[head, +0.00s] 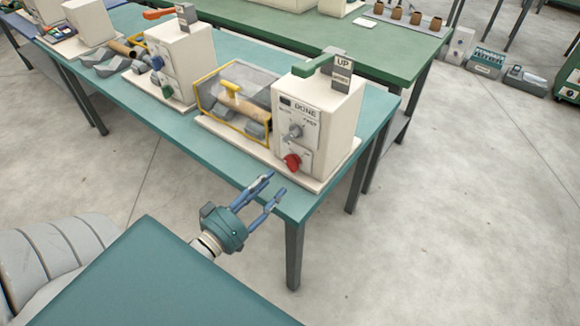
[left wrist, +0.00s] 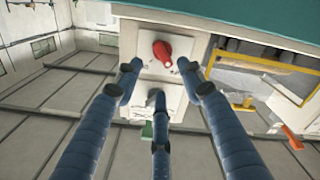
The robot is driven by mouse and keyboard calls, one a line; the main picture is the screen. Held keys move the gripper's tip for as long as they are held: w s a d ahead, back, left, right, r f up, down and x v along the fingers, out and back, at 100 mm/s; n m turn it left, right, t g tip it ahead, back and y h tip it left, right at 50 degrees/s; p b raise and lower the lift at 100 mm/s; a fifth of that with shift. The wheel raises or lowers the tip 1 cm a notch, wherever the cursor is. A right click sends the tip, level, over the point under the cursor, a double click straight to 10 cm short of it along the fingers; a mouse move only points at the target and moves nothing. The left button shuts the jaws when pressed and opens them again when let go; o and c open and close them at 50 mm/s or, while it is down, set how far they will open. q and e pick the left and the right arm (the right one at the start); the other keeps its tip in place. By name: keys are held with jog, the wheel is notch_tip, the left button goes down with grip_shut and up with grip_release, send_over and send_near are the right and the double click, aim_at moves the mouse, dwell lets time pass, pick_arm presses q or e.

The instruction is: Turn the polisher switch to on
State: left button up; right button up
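A cream machine (head: 336,115) stands at the right end of the teal bench, with a red knob (head: 292,161), a grey dial (head: 295,131) above it, a "DONE" label, a green lever (head: 318,64) and an "UP" sign. No readable label confirms that it is the polisher. My left gripper (head: 274,183) is open and empty, in front of the bench edge and below the red knob. In the left wrist view the machine appears inverted; the red knob (left wrist: 163,51) and grey dial (left wrist: 157,98) lie beyond my spread fingers (left wrist: 160,73). My right gripper is out of view.
A yellow-framed guard (head: 237,97) adjoins the machine on the left. A second cream machine (head: 182,58) with an orange lever and blue and green knobs stands further left on the bench (head: 270,205). A green table (head: 300,35) stands behind.

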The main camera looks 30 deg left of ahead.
aim_at(289, 166)
pick_arm(q)
jog(key=w, duration=0.5)
jog(key=w+p, duration=0.1)
jog(key=w, duration=0.2)
jog(key=shift+w+d, duration=0.25)
jog(key=shift+d, duration=0.05)
grip_shut()
